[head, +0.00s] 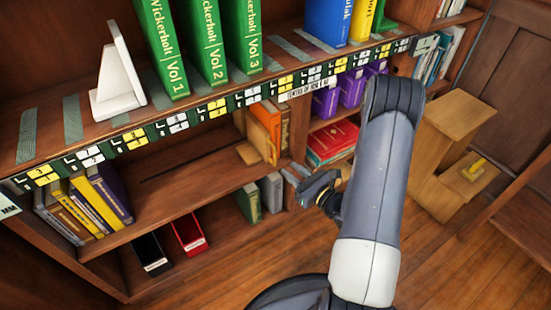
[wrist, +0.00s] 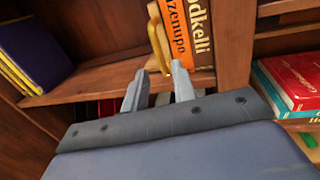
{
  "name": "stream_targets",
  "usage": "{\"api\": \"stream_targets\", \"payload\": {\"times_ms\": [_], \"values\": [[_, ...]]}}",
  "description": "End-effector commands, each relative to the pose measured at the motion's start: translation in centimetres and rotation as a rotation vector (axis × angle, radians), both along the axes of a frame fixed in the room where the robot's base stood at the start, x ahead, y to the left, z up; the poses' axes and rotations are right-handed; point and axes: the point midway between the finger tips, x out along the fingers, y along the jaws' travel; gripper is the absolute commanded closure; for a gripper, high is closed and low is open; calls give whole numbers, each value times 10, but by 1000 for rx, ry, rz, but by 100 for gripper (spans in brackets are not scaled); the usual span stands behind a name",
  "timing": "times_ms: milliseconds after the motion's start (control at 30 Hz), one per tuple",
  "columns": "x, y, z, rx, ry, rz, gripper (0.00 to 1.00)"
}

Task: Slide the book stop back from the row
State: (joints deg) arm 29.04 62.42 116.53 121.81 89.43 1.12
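The white book stop (head: 118,75) stands upright on the top shelf, at the left. It has a tall back plate and a sloped brace. To its right, the green volumes Vol 1 (head: 162,45), Vol 2 (head: 203,40) and Vol 3 (head: 243,35) stand in a row, with a small gap between the stop and Vol 1. My gripper (head: 291,174) is below the top shelf and well right of the stop, in front of the lower shelf. The wrist view shows its two fingers (wrist: 158,90) apart with nothing between them. The stop is not in the wrist view.
A labelled strip (head: 215,108) runs along the top shelf's front edge. Blue (head: 328,20) and yellow (head: 362,20) books stand farther right on that shelf. An orange book (wrist: 188,35) is ahead of my gripper on the shelf below. A wooden step stool (head: 450,120) stands at the right.

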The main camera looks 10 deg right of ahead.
Motion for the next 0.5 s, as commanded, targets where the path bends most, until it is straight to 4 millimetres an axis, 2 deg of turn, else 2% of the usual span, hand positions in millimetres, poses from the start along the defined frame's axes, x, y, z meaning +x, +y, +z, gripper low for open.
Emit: {"api": "stream_targets", "payload": {"times_ms": [200,500], "values": [[34,20,-1,-3,-4,6,74],[64,36,0,0,-2,2,74]]}}
